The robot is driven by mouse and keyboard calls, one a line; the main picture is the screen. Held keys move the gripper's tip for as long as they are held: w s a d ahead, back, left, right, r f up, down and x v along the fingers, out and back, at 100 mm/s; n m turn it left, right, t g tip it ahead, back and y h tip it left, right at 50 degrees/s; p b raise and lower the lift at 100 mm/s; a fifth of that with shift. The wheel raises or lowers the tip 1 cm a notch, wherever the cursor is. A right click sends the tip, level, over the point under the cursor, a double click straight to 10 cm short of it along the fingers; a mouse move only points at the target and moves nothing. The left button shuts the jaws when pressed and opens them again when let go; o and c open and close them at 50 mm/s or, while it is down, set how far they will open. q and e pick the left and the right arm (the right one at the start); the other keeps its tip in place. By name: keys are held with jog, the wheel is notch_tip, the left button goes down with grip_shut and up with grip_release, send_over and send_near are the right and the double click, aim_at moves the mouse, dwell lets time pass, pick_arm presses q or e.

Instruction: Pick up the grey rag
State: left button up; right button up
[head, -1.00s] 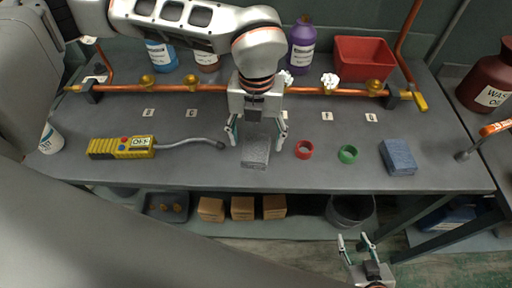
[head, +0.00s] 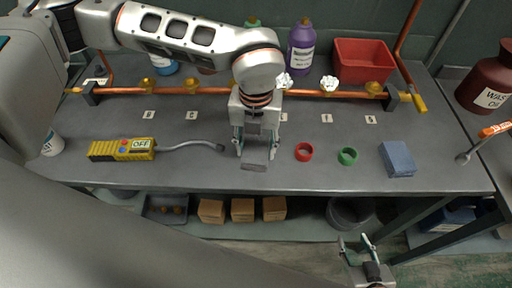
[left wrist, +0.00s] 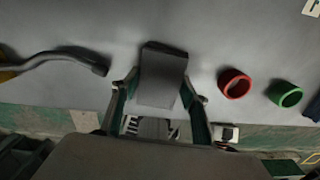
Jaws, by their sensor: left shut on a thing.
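The grey rag (head: 254,160) is a small flat grey block near the front edge of the workbench. It also shows in the left wrist view (left wrist: 162,75), between the fingers. My left gripper (head: 256,150) points down over the rag, with its fingers closed on the rag's two sides. In the left wrist view the left gripper (left wrist: 158,95) has a finger on each side of the rag. My right gripper (head: 356,242) hangs low in front of the bench, its two fingers apart with nothing between them.
A yellow leak detector (head: 122,149) with a bent probe lies left of the rag. A red ring (head: 304,152), a green ring (head: 347,156) and a blue sponge-like block (head: 397,159) lie to the right. A copper pipe (head: 230,90) runs along the back.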

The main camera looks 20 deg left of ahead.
aim_at(256, 149)
pick_arm(q)
notch_tip(256, 149, up, 20)
dwell(0.4)
jog(key=shift+o, duration=0.6)
